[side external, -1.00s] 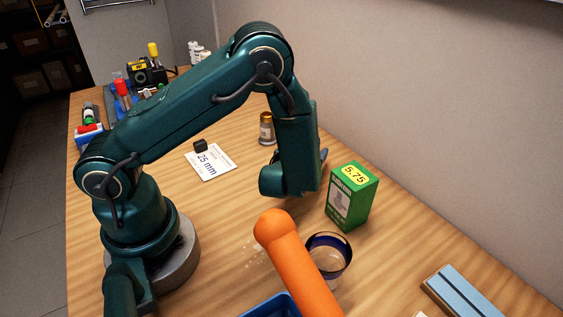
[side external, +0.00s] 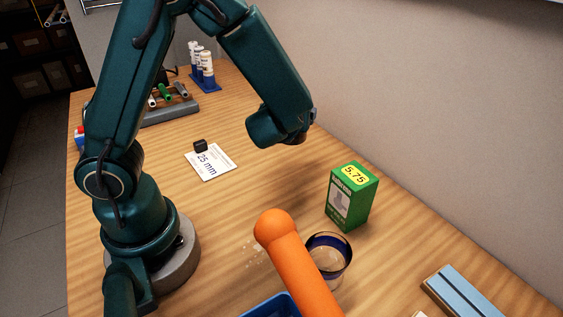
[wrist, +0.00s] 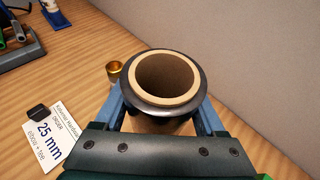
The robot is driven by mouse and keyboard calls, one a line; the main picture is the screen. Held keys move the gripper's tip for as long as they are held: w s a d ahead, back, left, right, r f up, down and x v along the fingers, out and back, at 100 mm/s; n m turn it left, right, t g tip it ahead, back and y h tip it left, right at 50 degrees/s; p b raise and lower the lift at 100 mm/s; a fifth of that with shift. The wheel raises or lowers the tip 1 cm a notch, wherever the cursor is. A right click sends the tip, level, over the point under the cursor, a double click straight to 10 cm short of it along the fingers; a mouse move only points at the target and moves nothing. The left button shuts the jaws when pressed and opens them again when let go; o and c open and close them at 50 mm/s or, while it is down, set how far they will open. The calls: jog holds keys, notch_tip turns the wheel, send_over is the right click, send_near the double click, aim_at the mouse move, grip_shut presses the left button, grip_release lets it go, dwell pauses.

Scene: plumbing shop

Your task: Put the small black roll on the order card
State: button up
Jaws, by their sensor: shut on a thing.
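My gripper (wrist: 162,108) is shut on the small black roll (wrist: 196,98), a dark ring with a tan, open core. In the wrist view the roll sits between the two blue fingers, clear of the order card. In the side view my wrist is raised above the table, to the right of the card, and hides most of the fingers. The white order card (side external: 212,164), marked 25 mm, lies flat on the table with a small black block (side external: 200,146) at its far edge. The card also shows at the lower left of the wrist view (wrist: 47,136).
A brass fitting (wrist: 115,70) stands just beyond the roll in the wrist view. A green box (side external: 352,197), a glass (side external: 330,262) and an orange object (side external: 295,262) stand at the right and front. A tool rack (side external: 172,108) is at the back. Table around the card is clear.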

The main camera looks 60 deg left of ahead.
jog(key=s+a+r+n+g+y, duration=0.1)
jog(key=s+a+n+g, duration=0.4)
jog(key=s, duration=0.4)
jog(key=s+a+n+g+y, duration=0.1)
jog(key=s+a+n+g, duration=0.35)
jog(key=s, duration=0.55)
jog(key=s+a+r+n+g+y, duration=0.1)
jog(key=s+a+n+g, duration=0.4)
jog(key=s, duration=0.4)
send_over(202, 156)
jog(key=shift+m, duration=0.35)
notch_tip(202, 156, down, 7)
jog(key=shift+f, duration=2.1)
jog(key=shift+f, duration=0.15)
jog(key=o, duration=1.5)
